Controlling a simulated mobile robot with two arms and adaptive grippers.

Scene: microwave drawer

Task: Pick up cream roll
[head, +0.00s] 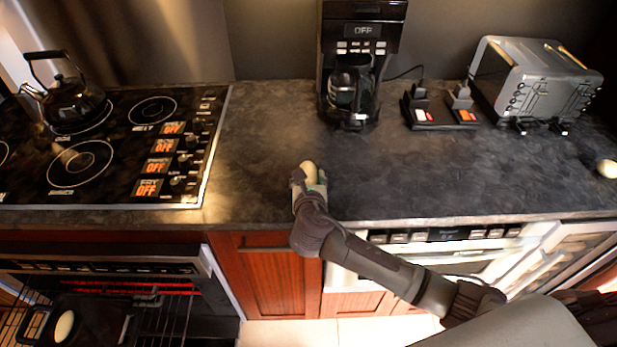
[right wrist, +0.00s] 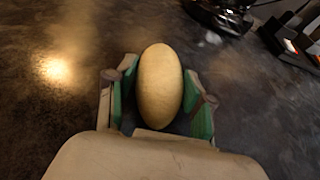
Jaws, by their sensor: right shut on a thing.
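The cream roll, a smooth pale tan oval (head: 309,171), is at my right gripper (head: 309,182), over the front part of the dark counter. In the right wrist view the roll (right wrist: 160,88) stands lengthwise between the green-padded fingers of the right gripper (right wrist: 160,95), which is shut on it. Its far end sticks out past the fingertips. I cannot tell whether the roll touches the counter or is a little above it. My left gripper is not in view.
A coffee maker (head: 352,85) stands behind, with a toaster (head: 535,85) to its right. A stovetop with a kettle (head: 72,100) is at left. Another pale oval (head: 606,168) lies at far right. An open oven below holds a pan (head: 100,325) with a pale oval. Counter around the gripper is clear.

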